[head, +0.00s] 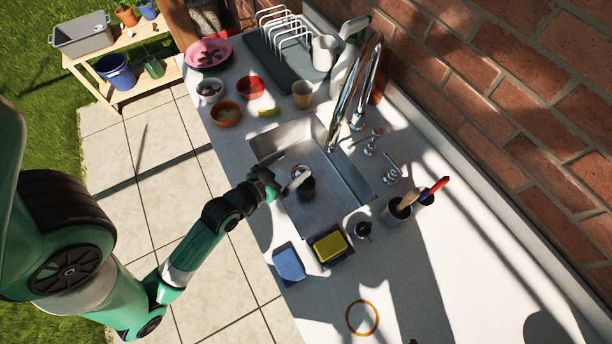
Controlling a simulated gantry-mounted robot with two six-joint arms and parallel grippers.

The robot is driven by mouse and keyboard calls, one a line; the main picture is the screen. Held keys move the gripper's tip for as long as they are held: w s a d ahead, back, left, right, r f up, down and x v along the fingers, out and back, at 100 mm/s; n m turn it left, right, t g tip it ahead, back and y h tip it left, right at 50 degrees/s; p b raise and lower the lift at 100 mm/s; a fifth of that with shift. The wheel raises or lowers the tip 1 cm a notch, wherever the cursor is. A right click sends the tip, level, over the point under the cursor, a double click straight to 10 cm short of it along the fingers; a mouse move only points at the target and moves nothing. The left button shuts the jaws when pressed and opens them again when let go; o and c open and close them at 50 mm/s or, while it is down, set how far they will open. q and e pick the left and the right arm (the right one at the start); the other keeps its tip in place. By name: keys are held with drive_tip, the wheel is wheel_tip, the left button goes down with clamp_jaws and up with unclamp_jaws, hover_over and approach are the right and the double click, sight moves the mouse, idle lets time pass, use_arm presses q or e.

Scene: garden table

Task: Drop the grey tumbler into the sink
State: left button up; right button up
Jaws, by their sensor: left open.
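A dark grey tumbler (306,188) is inside the steel sink (334,196), near its middle and close to the drain. I cannot tell for sure whether it rests on the sink floor. My left gripper (290,180) reaches over the sink's left wall. It is open, with its fingers just left of the tumbler in the picture and partly covering it. Whether a finger touches the tumbler is not clear. My right gripper is out of view.
A tall faucet (357,85) and handles stand behind the sink. A yellow sponge (329,246) in a dark holder and a blue sponge (289,264) lie in front. The near right counter is mostly clear.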

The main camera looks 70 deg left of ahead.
use_arm(q)
drive_tip(key=v, duration=0.3)
idle(0.7)
